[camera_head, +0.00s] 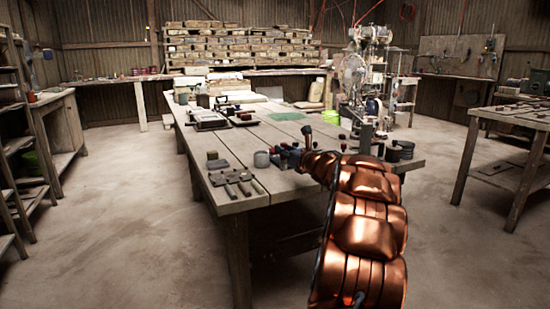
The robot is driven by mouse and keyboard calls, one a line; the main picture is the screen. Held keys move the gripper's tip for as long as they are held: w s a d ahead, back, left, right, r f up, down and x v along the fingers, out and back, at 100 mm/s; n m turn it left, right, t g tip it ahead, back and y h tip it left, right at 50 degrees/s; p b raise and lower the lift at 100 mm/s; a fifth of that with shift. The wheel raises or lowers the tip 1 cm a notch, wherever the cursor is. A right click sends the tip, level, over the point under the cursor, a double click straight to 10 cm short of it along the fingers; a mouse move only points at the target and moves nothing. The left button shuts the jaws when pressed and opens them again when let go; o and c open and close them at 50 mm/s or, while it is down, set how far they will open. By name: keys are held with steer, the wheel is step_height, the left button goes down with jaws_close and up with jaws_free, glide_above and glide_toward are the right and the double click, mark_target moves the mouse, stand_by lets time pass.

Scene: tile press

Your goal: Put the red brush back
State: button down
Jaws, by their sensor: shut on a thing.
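My copper-coloured arm reaches from the bottom right over the near right part of the wooden worktable (215,150). My gripper (308,142) is small at the far end of the arm, above the table, and partly hidden by the arm's links. It is shut on a slim reddish-brown piece (307,131) that stands up there; it looks like the red brush, but it is too small to be sure. Small red and blue items (287,155) lie on the table just left of the gripper. Where the brush belongs cannot be made out.
Flat tools (238,182) lie at the table's near left corner. Dark pots (402,151) stand at its right end. A second table (514,116) is at the right. Open floor (130,210) lies to the left.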

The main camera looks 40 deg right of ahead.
steer(key=shift+w+d+f+b, duration=0.3)
steer(key=shift+w+f, duration=0.35)
steer(key=shift+w, duration=0.4)
steer(key=shift+w+d+f+b, duration=0.15)
steer(key=shift+w+d+f, duration=0.2)
steer(key=shift+w+f, duration=0.5)
steer(key=shift+w+d+f+b, duration=0.3)
steer(key=shift+w+f, duration=0.2)
steer(key=shift+w, duration=0.7)
steer(key=shift+f, duration=0.15)
steer(key=c, duration=1)
jaws_free()
steer(key=shift+r, duration=0.2)
steer(key=s, duration=0.4)
steer(key=s+a, duration=0.1)
steer(key=s, duration=0.3)
steer(key=s+a+p, duration=0.1)
steer(key=s, duration=0.2)
steer(key=shift+s+a, duration=0.1)
steer(key=shift+s, duration=0.3)
